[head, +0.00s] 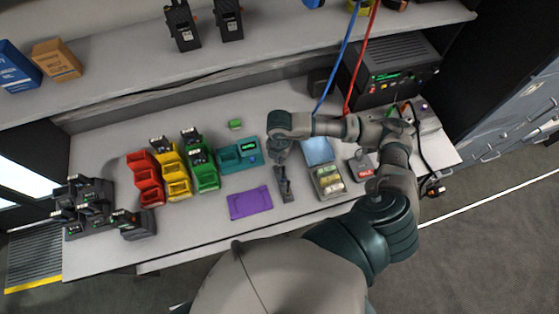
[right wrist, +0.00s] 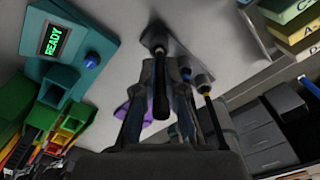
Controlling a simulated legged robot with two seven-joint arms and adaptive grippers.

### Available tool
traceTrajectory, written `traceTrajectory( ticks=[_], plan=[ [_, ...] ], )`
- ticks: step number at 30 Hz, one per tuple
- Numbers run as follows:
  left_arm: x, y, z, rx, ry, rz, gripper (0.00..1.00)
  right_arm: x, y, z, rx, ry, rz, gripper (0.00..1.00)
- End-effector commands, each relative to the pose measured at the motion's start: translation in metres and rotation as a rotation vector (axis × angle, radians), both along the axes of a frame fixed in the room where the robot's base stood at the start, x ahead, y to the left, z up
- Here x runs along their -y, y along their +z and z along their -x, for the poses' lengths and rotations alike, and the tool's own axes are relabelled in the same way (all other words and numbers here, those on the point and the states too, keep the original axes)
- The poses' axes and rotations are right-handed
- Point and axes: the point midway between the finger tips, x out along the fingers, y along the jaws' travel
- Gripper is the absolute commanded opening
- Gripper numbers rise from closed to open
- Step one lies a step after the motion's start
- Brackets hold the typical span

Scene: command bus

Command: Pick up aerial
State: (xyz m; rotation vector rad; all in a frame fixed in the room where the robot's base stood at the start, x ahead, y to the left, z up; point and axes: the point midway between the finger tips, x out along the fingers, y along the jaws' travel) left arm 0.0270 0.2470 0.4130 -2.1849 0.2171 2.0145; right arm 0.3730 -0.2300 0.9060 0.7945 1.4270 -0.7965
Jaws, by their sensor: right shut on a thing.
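A black aerial (right wrist: 160,88) stands between the two fingers of my right gripper (right wrist: 160,95) in the right wrist view, and the gripper is shut on it. Its end points toward a grey holder plate (right wrist: 193,58). I cannot tell whether the aerial is clear of the holder. Two other aerials, one with a blue band (right wrist: 185,75) and one with a yellow band (right wrist: 203,84), stand beside it. In the head view my right gripper (head: 282,160) is over the small dark holder (head: 286,191) on the bench, and the aerial is too small to make out. My left gripper is out of view.
A purple mat (head: 250,203) lies left of the holder. A teal unit (head: 239,154) with a READY screen, and green (head: 203,170), yellow and red bins stand further left. Radios stand at the far left.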

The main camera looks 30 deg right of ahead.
Motion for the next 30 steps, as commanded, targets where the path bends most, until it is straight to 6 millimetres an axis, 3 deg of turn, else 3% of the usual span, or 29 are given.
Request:
traceTrajectory(
  ticks=[8, 21, 30],
  plan=[
    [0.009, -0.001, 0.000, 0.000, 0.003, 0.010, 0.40, 0.000, 0.006, -0.001, 0.001, -0.002, 0.007, 0.00],
    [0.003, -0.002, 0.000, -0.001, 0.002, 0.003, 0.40, 0.000, 0.088, 0.000, 0.002, -0.001, 0.003, 0.00],
    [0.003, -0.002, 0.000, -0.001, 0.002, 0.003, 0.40, 0.000, 0.100, 0.000, -0.001, -0.001, 0.004, 0.00]
  ],
)
